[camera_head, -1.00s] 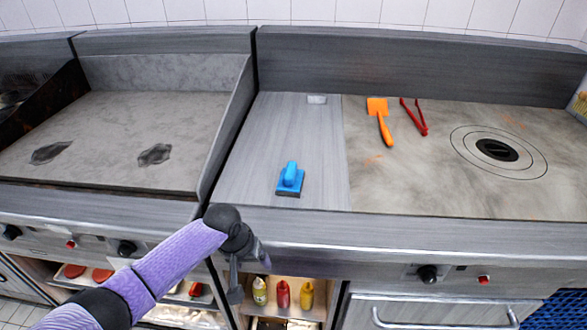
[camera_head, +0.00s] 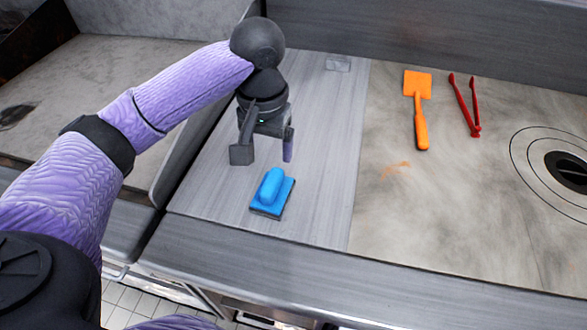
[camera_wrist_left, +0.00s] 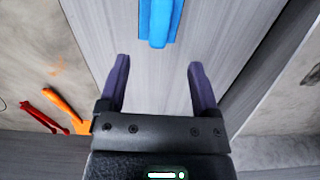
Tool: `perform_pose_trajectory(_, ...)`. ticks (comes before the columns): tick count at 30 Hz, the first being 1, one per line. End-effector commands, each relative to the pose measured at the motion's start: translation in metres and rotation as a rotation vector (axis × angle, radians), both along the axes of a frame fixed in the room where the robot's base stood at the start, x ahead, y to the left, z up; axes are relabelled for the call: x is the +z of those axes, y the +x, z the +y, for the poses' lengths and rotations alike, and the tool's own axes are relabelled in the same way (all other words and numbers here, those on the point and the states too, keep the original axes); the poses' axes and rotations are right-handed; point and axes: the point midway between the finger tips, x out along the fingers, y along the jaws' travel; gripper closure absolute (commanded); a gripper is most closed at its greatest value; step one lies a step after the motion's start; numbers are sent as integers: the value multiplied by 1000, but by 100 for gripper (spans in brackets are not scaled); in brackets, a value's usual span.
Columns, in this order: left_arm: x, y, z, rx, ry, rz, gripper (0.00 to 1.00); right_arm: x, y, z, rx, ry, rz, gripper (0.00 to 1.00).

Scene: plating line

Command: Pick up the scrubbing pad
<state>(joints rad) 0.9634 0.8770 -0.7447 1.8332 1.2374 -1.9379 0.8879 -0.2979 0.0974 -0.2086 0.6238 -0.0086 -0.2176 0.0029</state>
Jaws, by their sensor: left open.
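The scrubbing pad (camera_head: 272,193) is blue with a raised handle and a dark underside. It lies on the grey metal counter near its front edge. It also shows at the top of the left wrist view (camera_wrist_left: 159,20), partly cut off by the frame edge. My left gripper (camera_head: 265,157) is open and empty above the counter, just behind the pad. In the left wrist view its two fingers (camera_wrist_left: 158,85) are spread apart, and the pad lies ahead of the gap between them, not between the fingers. My right gripper is not in view.
An orange spatula (camera_head: 421,110) and red tongs (camera_head: 465,105) lie on the griddle to the right. A small grey block (camera_head: 338,63) sits at the counter's back. A raised metal side wall (camera_head: 185,150) borders the counter on the left. The counter around the pad is clear.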

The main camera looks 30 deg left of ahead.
Motion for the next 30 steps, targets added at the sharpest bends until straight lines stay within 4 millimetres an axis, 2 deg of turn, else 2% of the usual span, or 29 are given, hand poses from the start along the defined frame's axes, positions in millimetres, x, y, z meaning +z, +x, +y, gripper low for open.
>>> perform_pose_trajectory(5, -19, 0, 0, 0, 2, 3, 19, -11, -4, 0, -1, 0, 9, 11)
perform_pose_trajectory(9, -48, 0, 0, -1, 1, 4, 19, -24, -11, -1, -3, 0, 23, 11)
perform_pose_trajectory(13, -68, 1, 0, -1, 0, 3, 19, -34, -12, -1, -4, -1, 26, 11)
perform_pose_trajectory(18, -102, 2, 1, -3, 2, 3, 19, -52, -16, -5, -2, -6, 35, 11)
perform_pose_trajectory(24, -101, 2, 1, -3, 2, -2, 19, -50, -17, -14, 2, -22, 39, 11)
perform_pose_trajectory(25, -101, 2, 0, -3, 2, -2, 21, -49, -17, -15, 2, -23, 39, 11)
perform_pose_trajectory(26, -101, 2, 0, -3, 2, -2, 28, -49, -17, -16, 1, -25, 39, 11)
perform_pose_trajectory(30, -101, 2, 0, -3, 2, -2, 57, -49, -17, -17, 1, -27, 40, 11)
